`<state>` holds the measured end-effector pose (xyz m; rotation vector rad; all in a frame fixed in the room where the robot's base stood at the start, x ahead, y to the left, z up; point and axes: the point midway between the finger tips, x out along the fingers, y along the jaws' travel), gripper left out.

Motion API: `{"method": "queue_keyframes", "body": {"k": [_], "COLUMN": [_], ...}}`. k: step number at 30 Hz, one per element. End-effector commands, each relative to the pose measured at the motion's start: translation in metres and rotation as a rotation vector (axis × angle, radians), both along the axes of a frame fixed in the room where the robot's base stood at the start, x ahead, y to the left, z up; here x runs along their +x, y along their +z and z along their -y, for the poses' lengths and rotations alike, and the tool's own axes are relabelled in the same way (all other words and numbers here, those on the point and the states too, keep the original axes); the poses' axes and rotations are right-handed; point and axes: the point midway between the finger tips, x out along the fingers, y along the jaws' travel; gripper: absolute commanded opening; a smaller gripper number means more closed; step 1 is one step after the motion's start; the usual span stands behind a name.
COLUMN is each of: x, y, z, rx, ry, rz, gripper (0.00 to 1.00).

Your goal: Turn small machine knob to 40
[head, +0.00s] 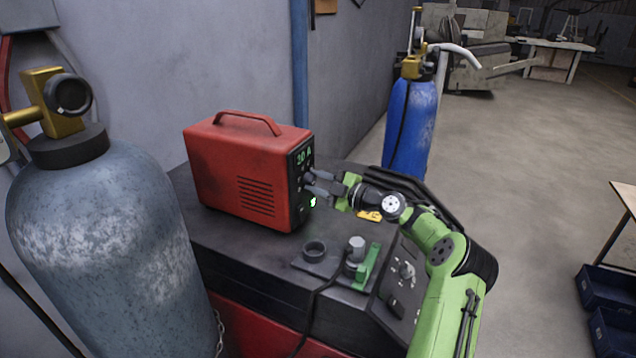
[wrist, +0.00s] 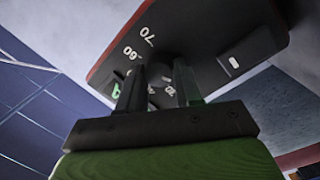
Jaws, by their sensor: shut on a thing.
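The small red machine (head: 245,170) stands on a dark cart top, with a green readout (head: 304,155) on its black front panel that appears to read 30 A. My gripper (head: 309,182) reaches that panel from the right. In the wrist view, my gripper's two fingers (wrist: 159,68) straddle a dark knob (wrist: 158,74) on the panel (wrist: 200,45) and are shut on it. White dial numbers, including 60 and 70, show around the knob. The fingers hide part of the dial, and I cannot make out the knob's pointer.
A green holder (head: 370,267) with a grey cylinder and a black ring (head: 314,251) sit on the cart in front of the machine. A grey gas cylinder (head: 100,230) stands at left, and a blue one (head: 409,125) behind the cart.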

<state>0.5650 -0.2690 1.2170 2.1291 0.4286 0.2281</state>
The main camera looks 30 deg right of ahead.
Motion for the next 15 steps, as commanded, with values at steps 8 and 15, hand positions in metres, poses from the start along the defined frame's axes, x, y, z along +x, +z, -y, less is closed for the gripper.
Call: {"method": "queue_keyframes", "body": {"k": [8, 15], "x": [-0.0001, -0.0001], "y": [-0.0004, -0.0006], "z": [-0.0001, -0.0005], "rx": [0.029, 0.144], "ry": [0.0, 0.001], "rz": [-0.018, -0.087], "gripper": [0.04, 0.04]}}
